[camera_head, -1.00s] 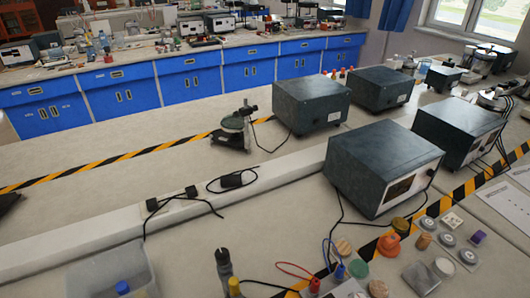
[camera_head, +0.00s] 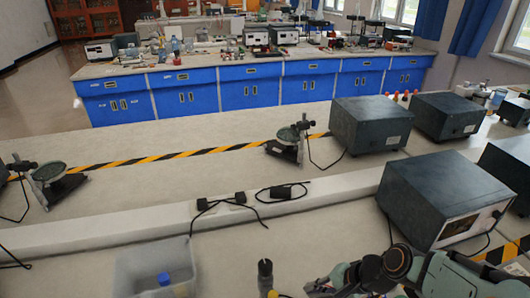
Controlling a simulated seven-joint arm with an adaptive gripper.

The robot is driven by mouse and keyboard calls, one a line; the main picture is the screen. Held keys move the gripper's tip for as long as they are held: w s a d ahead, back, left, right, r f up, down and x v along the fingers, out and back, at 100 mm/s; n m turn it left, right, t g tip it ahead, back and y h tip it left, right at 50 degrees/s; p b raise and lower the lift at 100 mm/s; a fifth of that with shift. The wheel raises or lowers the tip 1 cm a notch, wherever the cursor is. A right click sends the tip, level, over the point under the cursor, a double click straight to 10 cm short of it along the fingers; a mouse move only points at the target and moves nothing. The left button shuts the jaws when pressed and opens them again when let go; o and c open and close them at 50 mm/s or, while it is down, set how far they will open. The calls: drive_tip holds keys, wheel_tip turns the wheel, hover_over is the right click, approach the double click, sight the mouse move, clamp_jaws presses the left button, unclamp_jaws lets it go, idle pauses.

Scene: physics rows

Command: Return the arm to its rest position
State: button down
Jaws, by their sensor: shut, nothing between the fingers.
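Part of my arm (camera_head: 445,276), teal-grey with dark round joints, reaches in from the bottom right corner along the lower edge of the head view. No gripper fingers can be made out; that end of the arm is not in view. The arm covers part of the near bench where small items lie.
A dark instrument box (camera_head: 430,205) stands right behind my arm. A clear plastic bin (camera_head: 140,262) with a blue-capped item is at the bottom left. A dark upright tool (camera_head: 265,275) stands between bin and arm. A raised ledge (camera_head: 335,198) with cables crosses the bench.

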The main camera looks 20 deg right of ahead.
drive_tip(key=a+r+n, duration=0.1)
drive_tip(key=a+n, duration=0.1)
drive_tip(key=s+a+r+n+g, duration=0.1)
drive_tip(key=a, duration=0.2)
drive_tip(key=a+r+n, duration=0.1)
drive_tip(key=a+n, duration=0.1)
drive_tip(key=a, duration=0.1)
drive_tip(key=shift+s+a+n+g, duration=0.25)
drive_tip(key=shift+s+n+g, duration=0.05)
drive_tip(key=shift+s, duration=0.05)
drive_tip(key=s+r+n+g+h, duration=0.1)
drive_tip(key=s+n+g+h, duration=0.2)
drive_tip(key=s+n, duration=0.4)
drive_tip(key=s, duration=0.4)
drive_tip(key=shift+s+a+g+h, duration=0.2)
drive_tip(key=shift+g+h, duration=0.1)
drive_tip(key=shift+h, duration=0.1)
